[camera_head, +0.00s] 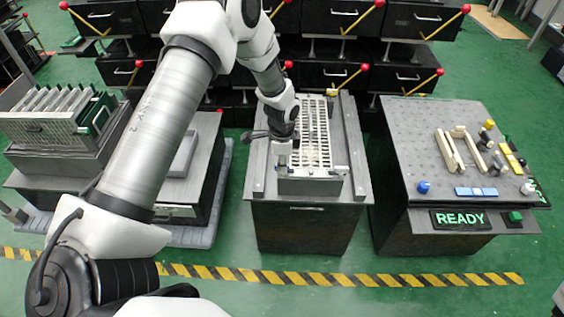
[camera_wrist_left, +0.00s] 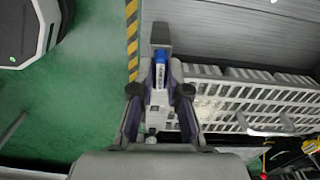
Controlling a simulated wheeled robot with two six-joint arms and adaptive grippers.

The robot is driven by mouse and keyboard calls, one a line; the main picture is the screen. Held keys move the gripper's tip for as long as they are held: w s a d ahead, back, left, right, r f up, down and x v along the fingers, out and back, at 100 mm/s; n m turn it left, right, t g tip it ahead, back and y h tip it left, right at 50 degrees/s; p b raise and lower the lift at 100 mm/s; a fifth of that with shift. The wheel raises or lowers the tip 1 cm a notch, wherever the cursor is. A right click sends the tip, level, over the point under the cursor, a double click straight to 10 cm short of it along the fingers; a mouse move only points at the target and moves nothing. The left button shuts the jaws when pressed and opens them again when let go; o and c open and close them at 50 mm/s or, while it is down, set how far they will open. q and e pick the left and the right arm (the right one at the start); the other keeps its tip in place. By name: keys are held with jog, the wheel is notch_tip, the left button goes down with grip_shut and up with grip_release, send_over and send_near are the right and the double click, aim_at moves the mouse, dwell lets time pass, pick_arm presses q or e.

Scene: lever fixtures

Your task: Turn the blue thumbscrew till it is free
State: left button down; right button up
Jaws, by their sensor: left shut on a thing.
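My left gripper (camera_head: 282,150) is at the front left corner of the slotted metal rack on the middle cabinet. In the left wrist view my left gripper (camera_wrist_left: 160,72) has its fingers closed in around the blue thumbscrew (camera_wrist_left: 162,57), whose blue part shows between the tips. It is shut on the thumbscrew. In the head view the gripper hides the thumbscrew. The rack (camera_head: 310,187) has a pale slotted top, and its slots also show in the wrist view. My right gripper is in neither view.
A right bench holds a blue knob (camera_head: 423,187), pale bars (camera_head: 448,152) and a READY sign (camera_head: 460,219). A tray of upright plates (camera_head: 60,115) stands at left. Black drawers with red-knobbed levers line the back. Green floor (camera_head: 350,262) lies between the cabinets.

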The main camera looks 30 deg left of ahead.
pick_arm(q)
jog(key=n+p, duration=0.3)
jog(key=shift+r, duration=0.2)
jog(key=n+p, duration=0.4)
jog(key=n, duration=0.1)
jog(key=n+p, duration=0.3)
jog(key=n, duration=0.1)
jog(key=shift+n, duration=0.3)
jog(key=shift+f+n+p, duration=0.2)
jog(key=shift+n+p, duration=1.1)
jog(key=shift+n, duration=0.9)
jog(key=c, duration=1.2)
grip_release()
jog(key=shift+o, duration=0.2)
